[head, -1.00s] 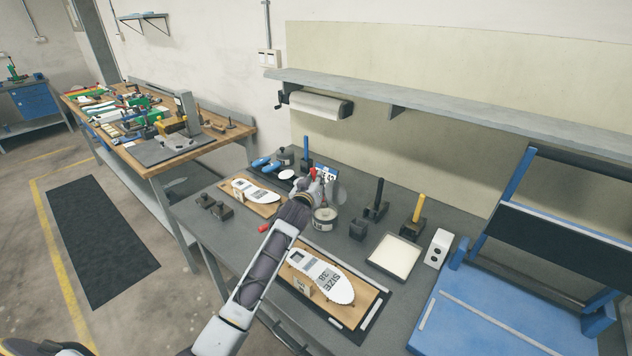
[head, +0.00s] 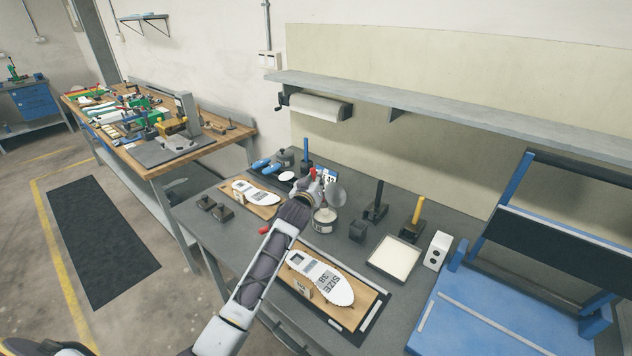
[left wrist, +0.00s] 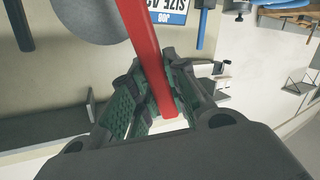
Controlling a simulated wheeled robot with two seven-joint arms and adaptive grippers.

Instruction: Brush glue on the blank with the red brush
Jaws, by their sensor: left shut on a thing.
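My left gripper (head: 311,190) is shut on the red brush; its red handle (left wrist: 148,55) runs between the green finger pads in the left wrist view. In the head view the gripper is at the open glue pot (head: 325,222), above and slightly left of it, with a grey round lid (head: 337,195) beside it. The bristles are hidden, so I cannot tell whether they are in the pot. The white blank marked SIZE 38 (head: 336,286) lies on a wooden board (head: 369,298) in front of the pot. My right gripper is not in view.
Another white insole (head: 256,194) lies on a board at the left. A black-handled brush (head: 378,196) and a yellow-handled brush (head: 417,211) stand in holders behind a pale tray (head: 395,258). A blue rack (head: 480,325) fills the right side.

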